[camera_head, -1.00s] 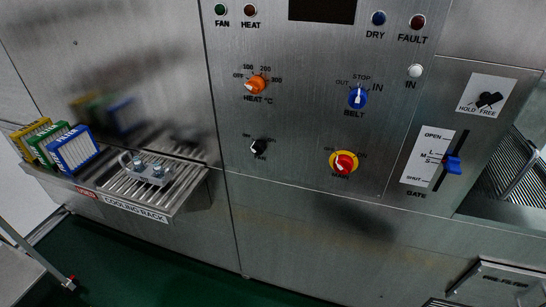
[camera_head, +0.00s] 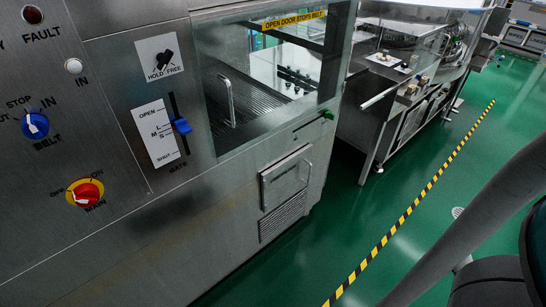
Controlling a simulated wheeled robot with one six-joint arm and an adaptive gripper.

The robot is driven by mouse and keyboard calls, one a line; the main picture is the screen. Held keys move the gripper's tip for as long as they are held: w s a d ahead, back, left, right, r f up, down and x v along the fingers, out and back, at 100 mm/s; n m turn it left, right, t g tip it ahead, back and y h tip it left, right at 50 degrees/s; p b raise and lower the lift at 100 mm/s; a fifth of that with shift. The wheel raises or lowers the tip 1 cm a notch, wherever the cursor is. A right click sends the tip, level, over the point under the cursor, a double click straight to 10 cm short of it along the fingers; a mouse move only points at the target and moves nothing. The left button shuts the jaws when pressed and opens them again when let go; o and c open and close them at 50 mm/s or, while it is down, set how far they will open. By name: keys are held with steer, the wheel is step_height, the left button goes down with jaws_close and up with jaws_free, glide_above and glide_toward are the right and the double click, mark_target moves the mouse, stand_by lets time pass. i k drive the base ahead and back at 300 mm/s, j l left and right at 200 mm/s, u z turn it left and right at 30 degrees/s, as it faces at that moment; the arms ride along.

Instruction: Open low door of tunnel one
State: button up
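A steel tunnel machine fills the left and middle. A small low steel panel door (camera_head: 286,178) with a bar handle is on its lower front, right of the gate slider. It appears shut, and any lettering on it is too small to read. Above it is a large glass window door (camera_head: 262,85) with an upright bar handle (camera_head: 227,101) and a yellow strip reading "OPEN DOOR STOPS BELT" (camera_head: 294,19). My gripper is not in view. Only dark, curved parts of my arm show at the lower right.
A louvred vent (camera_head: 283,217) sits below the low door. A blue gate slider (camera_head: 182,126) and a red-yellow main knob (camera_head: 85,192) are to the left. A second machine (camera_head: 400,110) stands behind. Green floor (camera_head: 350,235) with a black-yellow stripe (camera_head: 425,198) is clear at right.

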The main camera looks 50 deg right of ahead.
mark_target(280, 182)
steer(key=z, duration=1.1)
